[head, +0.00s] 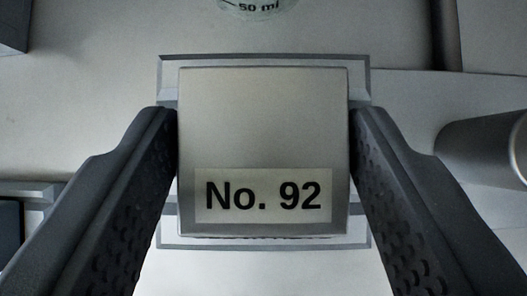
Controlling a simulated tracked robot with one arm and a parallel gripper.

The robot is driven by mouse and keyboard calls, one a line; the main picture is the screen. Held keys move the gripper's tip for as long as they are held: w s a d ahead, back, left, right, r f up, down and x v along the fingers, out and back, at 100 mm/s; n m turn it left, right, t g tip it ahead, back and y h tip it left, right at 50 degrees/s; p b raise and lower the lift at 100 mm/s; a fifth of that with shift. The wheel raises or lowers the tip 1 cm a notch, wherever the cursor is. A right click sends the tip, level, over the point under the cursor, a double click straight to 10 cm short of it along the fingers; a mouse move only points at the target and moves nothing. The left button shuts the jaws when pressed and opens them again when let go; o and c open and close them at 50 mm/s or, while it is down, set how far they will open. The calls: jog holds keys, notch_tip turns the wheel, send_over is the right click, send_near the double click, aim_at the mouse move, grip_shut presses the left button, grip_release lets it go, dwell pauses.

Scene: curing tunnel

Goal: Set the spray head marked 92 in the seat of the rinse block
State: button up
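The spray head (262,120), a grey square-faced block with a white "No. 92" label, is in the middle of the head view. My gripper (262,108) has one dark ridged finger against its left side and one against its right, shut on it. Behind the spray head is a wider grey rectangular piece (363,85), probably the rinse block. Its rim shows on all sides of the spray head. The spray head hides its middle, so I cannot see the seat or tell whether the spray head is in it or above it.
A clear round vessel marked 50 ml (257,7) is at the top edge. A grey cylinder (490,148) lies at the right. A dark box (12,28) is at the upper left, and a grey-edged item (30,190) at the left. Pale surface is bare at the upper left.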

jog(key=o, duration=0.3)
jog(key=shift+s+r, duration=0.1)
